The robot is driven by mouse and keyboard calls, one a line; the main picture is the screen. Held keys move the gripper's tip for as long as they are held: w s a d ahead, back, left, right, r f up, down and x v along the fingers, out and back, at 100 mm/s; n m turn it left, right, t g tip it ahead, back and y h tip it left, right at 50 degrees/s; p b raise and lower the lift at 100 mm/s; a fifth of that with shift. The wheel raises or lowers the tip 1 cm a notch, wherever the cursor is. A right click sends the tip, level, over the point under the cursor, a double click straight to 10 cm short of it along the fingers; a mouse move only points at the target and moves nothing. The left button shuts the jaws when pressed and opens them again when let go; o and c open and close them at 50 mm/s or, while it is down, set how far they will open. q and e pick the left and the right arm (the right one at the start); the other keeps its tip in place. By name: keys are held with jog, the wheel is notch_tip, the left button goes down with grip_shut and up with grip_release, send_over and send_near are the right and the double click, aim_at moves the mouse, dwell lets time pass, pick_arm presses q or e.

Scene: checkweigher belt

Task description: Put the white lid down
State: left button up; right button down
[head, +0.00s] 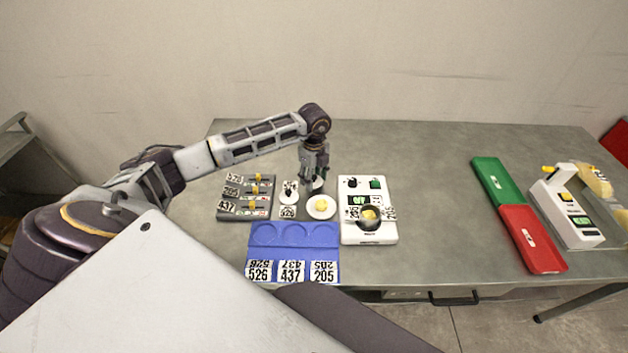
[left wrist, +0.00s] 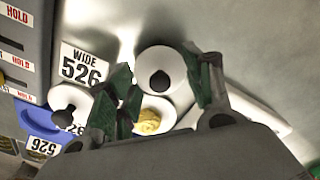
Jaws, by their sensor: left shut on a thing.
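My left gripper (head: 314,178) is low over the table between the checkweigher and the grey block. In the left wrist view its fingers (left wrist: 162,82) are shut on a white lid (left wrist: 150,60), round with a black knob. Only a sliver of this lid shows in the head view. Another white round piece with a black knob (head: 290,187) stands just left of the gripper. A white dish (head: 311,213) with a yellow lump (head: 321,204) sits just in front. The left wrist view also shows a card reading WIDE 526 (left wrist: 82,66). Contact between held lid and table is unclear.
A blue tray (head: 295,252) with three hollows and number cards lies in front. A grey block (head: 228,213) with yellow sliders is left. A white scale (head: 381,236) holding a cup is right. Green (head: 491,181) and red (head: 531,239) trays lie farther right; table between is clear.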

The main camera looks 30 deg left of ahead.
pick_arm(q)
jog(key=shift+f, duration=1)
pick_arm(e)
jog(key=shift+s+a+r, duration=0.1)
jog(key=shift+a, duration=0.45)
jog(key=shift+d, duration=0.2)
pick_arm(q)
jog(key=shift+f, duration=0.15)
jog(key=o, duration=0.4)
jog(key=shift+o, duration=0.2)
pick_arm(e)
jog(key=shift+d, duration=0.6)
pick_arm(q)
jog(key=shift+r, duration=0.2)
